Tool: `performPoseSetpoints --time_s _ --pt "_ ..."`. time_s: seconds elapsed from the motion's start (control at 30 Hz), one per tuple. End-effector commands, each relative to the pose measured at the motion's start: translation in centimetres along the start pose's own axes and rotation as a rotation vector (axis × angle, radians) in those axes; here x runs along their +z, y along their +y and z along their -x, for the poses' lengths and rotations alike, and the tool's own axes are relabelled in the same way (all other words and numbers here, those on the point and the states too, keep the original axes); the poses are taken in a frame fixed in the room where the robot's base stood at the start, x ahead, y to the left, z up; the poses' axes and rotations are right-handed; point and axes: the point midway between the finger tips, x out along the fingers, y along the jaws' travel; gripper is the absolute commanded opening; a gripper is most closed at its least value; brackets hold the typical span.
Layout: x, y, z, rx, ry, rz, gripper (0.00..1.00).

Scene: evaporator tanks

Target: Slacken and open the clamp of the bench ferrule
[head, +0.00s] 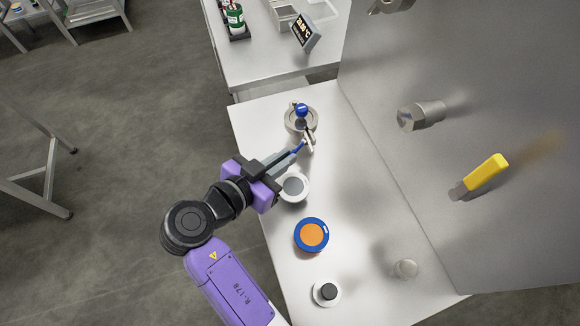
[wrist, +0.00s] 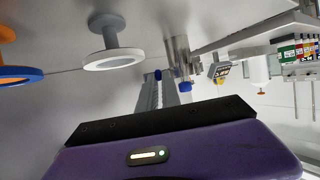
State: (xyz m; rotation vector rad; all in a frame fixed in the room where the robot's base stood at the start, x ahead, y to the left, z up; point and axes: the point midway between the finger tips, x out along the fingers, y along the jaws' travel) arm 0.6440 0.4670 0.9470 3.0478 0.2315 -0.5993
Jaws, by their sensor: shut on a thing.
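The bench ferrule (head: 290,122) stands upright near the far end of the white bench, with a round metal clamp (head: 315,120) around it. A blue knob (head: 301,110) shows at its top. A slim silver part of the clamp (head: 309,143) sticks out toward my gripper (head: 303,146). My gripper reaches in from the lower left, and its blue-tipped fingers are shut on this part. In the wrist view the metal ferrule (wrist: 177,48) is just beyond the fingers (wrist: 166,92). The exact grip is too small to see, and I cannot tell how tight the clamp is.
A white-rimmed spool-shaped piece (head: 294,187) stands close beside my gripper. A steel panel with a yellow handle (head: 486,176) rises at the right.

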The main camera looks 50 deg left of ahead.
Motion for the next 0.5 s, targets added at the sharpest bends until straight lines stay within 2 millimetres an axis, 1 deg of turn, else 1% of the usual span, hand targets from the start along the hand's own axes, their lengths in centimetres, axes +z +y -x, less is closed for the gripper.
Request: performPoseSetpoints --time_s 0.03,0.27,0.5 --pt "0.3 -0.8 -0.1 0.028 0.006 -0.013 0.00" --pt "0.5 -2.2 -0.3 0.222 0.000 -0.092 0.00" --pt "0.2 -3.2 -0.7 0.399 -0.005 -0.162 0.00"
